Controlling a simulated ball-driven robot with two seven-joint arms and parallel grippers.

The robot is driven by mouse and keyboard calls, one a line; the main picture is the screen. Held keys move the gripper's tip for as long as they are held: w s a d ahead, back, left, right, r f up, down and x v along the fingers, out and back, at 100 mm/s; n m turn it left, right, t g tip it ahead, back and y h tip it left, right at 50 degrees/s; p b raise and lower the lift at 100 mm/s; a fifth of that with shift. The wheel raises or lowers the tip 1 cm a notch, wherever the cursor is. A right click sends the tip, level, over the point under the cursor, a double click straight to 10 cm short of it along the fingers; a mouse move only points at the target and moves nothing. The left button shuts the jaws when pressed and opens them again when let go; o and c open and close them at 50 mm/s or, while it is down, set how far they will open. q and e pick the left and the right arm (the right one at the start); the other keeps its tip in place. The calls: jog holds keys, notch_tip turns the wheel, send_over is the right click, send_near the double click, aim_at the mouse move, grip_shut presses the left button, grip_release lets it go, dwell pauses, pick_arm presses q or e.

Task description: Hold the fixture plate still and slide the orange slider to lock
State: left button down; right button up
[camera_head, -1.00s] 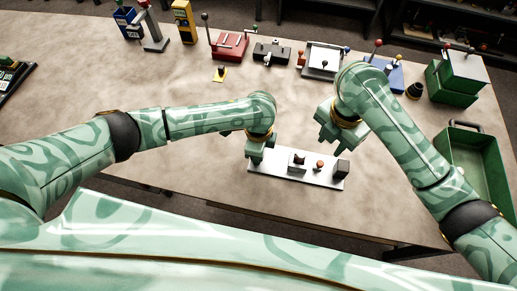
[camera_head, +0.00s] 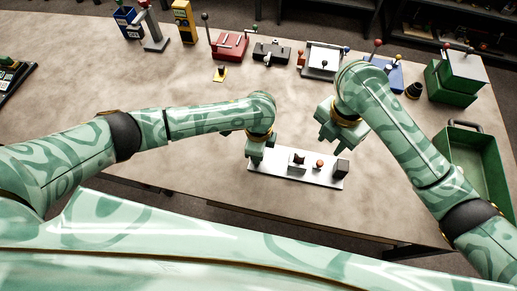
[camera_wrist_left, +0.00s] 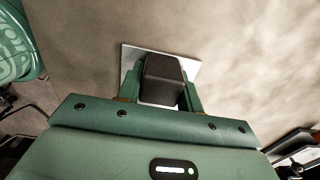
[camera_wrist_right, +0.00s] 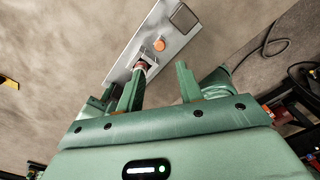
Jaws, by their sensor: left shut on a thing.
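The fixture plate (camera_head: 280,176), a long light-grey strip, lies on the table. It shows in the left wrist view (camera_wrist_left: 131,58) and right wrist view (camera_wrist_right: 126,62). On it are a grey block with a dark top (camera_head: 297,161), a small orange slider knob (camera_head: 319,165) and a dark end block (camera_head: 341,169). The knob shows in the right wrist view (camera_wrist_right: 159,44). My left gripper (camera_head: 254,158) is shut on the dark block (camera_wrist_left: 163,78) at the plate's left end. My right gripper (camera_head: 329,140) is open and empty, above and behind the plate; its fingers (camera_wrist_right: 158,88) are apart.
A green bin (camera_head: 474,160) stands at the right, near my right arm. A red device (camera_head: 229,46), a grey fixture (camera_head: 322,60) and other tools line the back edge. The middle table is clear.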

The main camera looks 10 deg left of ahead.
grip_shut()
jog(key=s+d+f+m+t+y, duration=0.2)
jog(key=s+d+y, duration=0.5)
jog(key=d, duration=0.4)
jog(key=shift+f+m, duration=0.45)
jog(key=shift+m, duration=0.85)
jog(key=shift+s, duration=0.1)
